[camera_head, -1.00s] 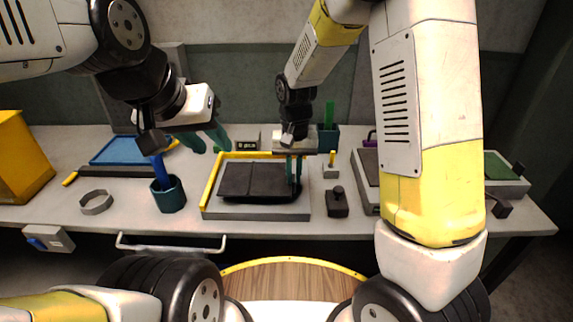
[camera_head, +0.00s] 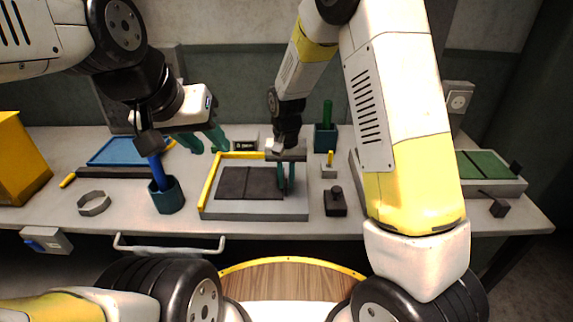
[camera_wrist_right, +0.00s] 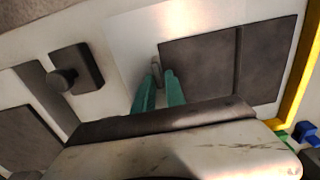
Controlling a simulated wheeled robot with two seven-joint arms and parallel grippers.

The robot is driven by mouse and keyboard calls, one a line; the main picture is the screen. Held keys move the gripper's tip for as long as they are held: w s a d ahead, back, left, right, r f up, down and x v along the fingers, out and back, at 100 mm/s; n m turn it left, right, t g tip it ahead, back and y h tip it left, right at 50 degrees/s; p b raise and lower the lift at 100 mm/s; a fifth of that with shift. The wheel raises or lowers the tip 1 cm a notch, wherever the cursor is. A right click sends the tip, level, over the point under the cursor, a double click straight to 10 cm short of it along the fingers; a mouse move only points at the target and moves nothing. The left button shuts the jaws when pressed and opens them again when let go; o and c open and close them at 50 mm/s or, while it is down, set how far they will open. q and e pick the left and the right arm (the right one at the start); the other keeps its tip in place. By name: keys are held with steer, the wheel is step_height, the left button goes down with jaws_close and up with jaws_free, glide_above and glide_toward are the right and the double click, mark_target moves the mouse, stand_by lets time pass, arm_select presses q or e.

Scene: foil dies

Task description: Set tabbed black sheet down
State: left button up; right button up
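Two dark panels lie side by side in a grey tray (camera_head: 255,216) with yellow edging, with a thin seam between them. The right panel in the head view is the tabbed black sheet (camera_head: 264,186); it looks flat and shows in the right wrist view (camera_wrist_right: 203,72). Its small grey tab (camera_wrist_right: 156,70) is between the teal fingertips of my right gripper (camera_head: 286,188), which seem closed on it. The panel beside it (camera_head: 232,182) also shows in the wrist view (camera_wrist_right: 268,60). My left gripper (camera_head: 206,146) is open and empty above the table's back left.
A teal cup with a blue stick (camera_head: 167,197) stands left of the tray. A black knobbed block (camera_head: 335,202) and a yellow-pegged block (camera_head: 329,168) are close on its right.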

steer(key=shift+o, duration=1.1)
steer(key=shift+r, duration=0.15)
step_height(320, 180, up, 12)
steer(key=s+d+r+t+y, duration=0.2)
steer(key=s+d+r, duration=0.5)
steer(key=d+r, duration=0.2)
steer(key=s+d+r+t, duration=0.1)
steer(key=s+d+t, duration=0.1)
steer(key=s, duration=0.4)
steer(key=s+d+r+t, duration=0.2)
steer(key=s+d, duration=0.2)
steer(key=s, duration=0.2)
steer(key=shift+s+r+n, duration=0.3)
